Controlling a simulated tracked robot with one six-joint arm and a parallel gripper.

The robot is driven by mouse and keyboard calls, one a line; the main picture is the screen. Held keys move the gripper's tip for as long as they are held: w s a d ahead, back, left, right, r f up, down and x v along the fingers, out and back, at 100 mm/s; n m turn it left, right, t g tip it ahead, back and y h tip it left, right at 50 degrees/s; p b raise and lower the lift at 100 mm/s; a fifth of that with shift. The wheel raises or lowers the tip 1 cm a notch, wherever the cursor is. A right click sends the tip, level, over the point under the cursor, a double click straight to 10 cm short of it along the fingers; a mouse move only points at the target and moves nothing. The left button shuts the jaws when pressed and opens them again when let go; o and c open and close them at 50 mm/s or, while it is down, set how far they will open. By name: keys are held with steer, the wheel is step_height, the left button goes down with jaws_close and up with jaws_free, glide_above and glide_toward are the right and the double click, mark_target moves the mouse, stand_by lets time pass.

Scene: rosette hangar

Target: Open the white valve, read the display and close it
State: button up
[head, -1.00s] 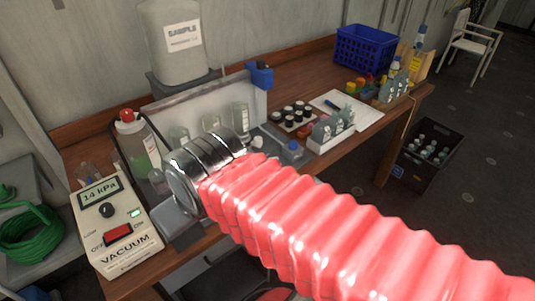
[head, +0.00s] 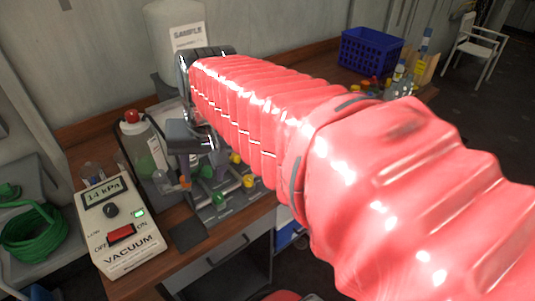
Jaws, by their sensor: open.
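My gripper (head: 190,165) hangs under the end of my red-sleeved arm, open, at the left edge of a grey valve panel (head: 215,212). Green and yellow knobs (head: 220,197) stand on the panel. I cannot make out a white valve; my arm and gripper cover part of the panel. The cream vacuum unit (head: 130,250) stands at the left end of the bench. Its display (head: 103,192) reads 14 kPa, and a green light (head: 138,213) is lit beside its black knob.
A bottle with a red cap (head: 131,117) stands behind the vacuum unit, close to my gripper. A white sample container (head: 165,40) is at the back. A blue crate (head: 369,50) is at the far right of the bench. My arm hides the bench's middle.

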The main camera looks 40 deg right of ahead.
steer(key=w+d+f+m+g+y, duration=0.1)
steer(key=w+d+m, duration=0.3)
steer(key=d, duration=0.5)
steer(key=w+d+m+g+y, duration=0.1)
steer(key=w+d+m, duration=0.1)
steer(key=d+m, duration=0.5)
steer(key=s+d+f+m+y, duration=0.1)
steer(key=d+f+m, duration=0.1)
steer(key=d, duration=0.7)
steer(key=s+d+f+m+y, duration=0.1)
steer(key=d+f+m, duration=0.1)
steer(key=d, duration=0.7)
steer(key=shift+s+f+m, duration=0.2)
steer(key=shift+f+m, duration=0.2)
steer(key=shift+f, duration=0.5)
steer(key=shift+a, duration=0.1)
steer(key=x, duration=1.3)
steer(key=shift+w+a+f, duration=0.2)
steer(key=shift+a+f, duration=0.05)
steer(key=shift+f, duration=0.05)
steer(key=c, duration=1)
